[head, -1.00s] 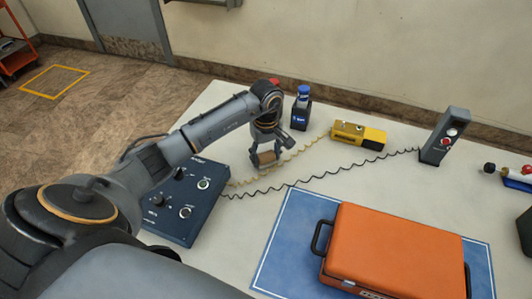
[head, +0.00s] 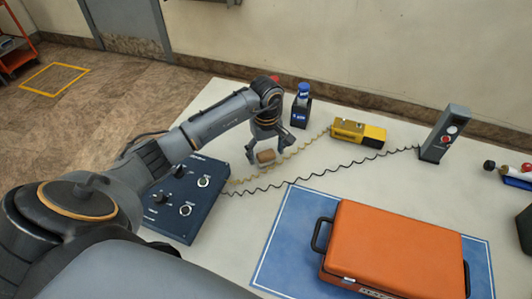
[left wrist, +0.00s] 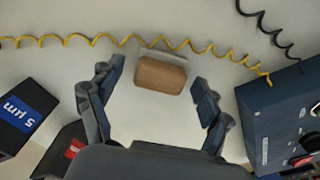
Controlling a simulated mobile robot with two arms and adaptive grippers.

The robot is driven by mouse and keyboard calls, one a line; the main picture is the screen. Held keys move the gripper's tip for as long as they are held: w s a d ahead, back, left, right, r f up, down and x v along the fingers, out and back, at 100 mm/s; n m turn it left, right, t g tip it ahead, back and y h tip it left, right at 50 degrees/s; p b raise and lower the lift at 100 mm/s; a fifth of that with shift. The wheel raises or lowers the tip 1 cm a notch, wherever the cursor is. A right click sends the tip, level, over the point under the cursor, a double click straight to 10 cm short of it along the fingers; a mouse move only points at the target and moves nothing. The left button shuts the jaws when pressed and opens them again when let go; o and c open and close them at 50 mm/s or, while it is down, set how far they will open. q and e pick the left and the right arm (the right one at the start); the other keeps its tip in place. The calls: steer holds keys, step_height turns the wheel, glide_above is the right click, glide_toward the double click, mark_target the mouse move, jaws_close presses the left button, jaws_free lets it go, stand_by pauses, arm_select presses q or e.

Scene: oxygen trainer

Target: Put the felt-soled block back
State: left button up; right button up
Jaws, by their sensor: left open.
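The felt-soled block (head: 266,156) is a small brown block on the white table, near the control box's far right corner. In the left wrist view the block (left wrist: 160,76) shows a brown face with a grey strip along its upper edge. My left gripper (head: 268,150) is open just over the block. In the left wrist view its two fingers (left wrist: 158,73) stand apart on either side of the block, with visible gaps. Whether the fingertips are level with the block or higher is hard to tell. My right gripper is not in view.
A blue control box (head: 186,205) is left of the block. A yellow coiled cord (head: 305,146) runs close by to a yellow unit (head: 345,129). A dark holder with a blue-capped bottle (head: 303,90) stands behind. An orange case (head: 393,245) lies on a blue mat (head: 275,262).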

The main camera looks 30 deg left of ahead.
mark_target(266, 153)
arm_select(q)
step_height(266, 153, up, 12)
steer(key=b, duration=0.2)
steer(key=shift+f, duration=0.25)
